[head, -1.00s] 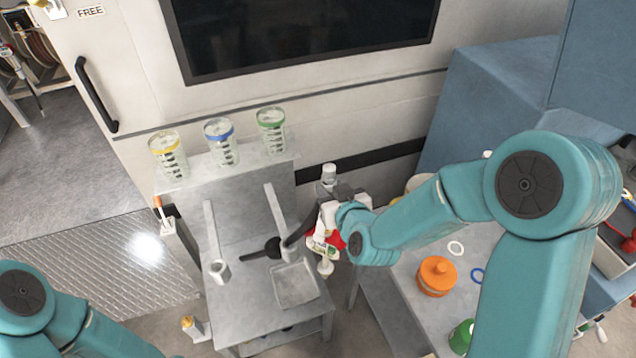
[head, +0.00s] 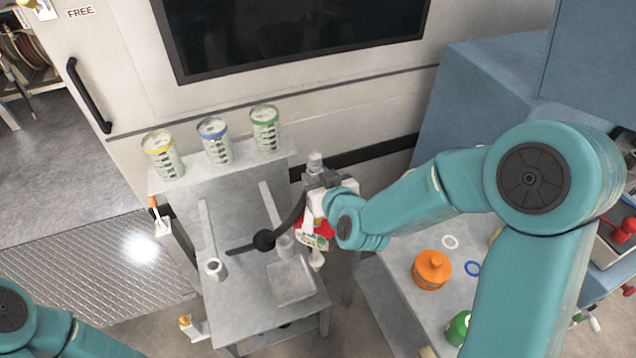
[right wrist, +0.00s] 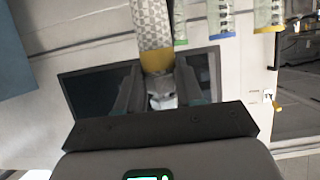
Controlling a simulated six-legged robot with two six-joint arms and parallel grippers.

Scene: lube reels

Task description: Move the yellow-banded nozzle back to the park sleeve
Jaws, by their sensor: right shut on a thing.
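My right gripper (head: 314,182) is shut on the nozzle, above the right side of the grey stand. In the right wrist view the nozzle's yellow band (right wrist: 157,61) sits between the fingers, with a patterned grey length beyond it. In the head view a grey cylindrical end (head: 315,161) shows above the jaws. A black curved hose (head: 292,217) with a ball (head: 264,240) hangs beside the gripper. A short, open-topped grey sleeve (head: 215,269) stands on the left of the stand, apart from the gripper; I cannot tell whether it is the park sleeve. My left gripper is out of view.
The grey stand (head: 240,285) has a shallow tray (head: 291,282) and upright rails. Yellow-, blue- and green-topped clear canisters (head: 163,160) stand on its back shelf. An orange container (head: 432,270) and loose rings sit on the right table. A wall with a dark screen is behind.

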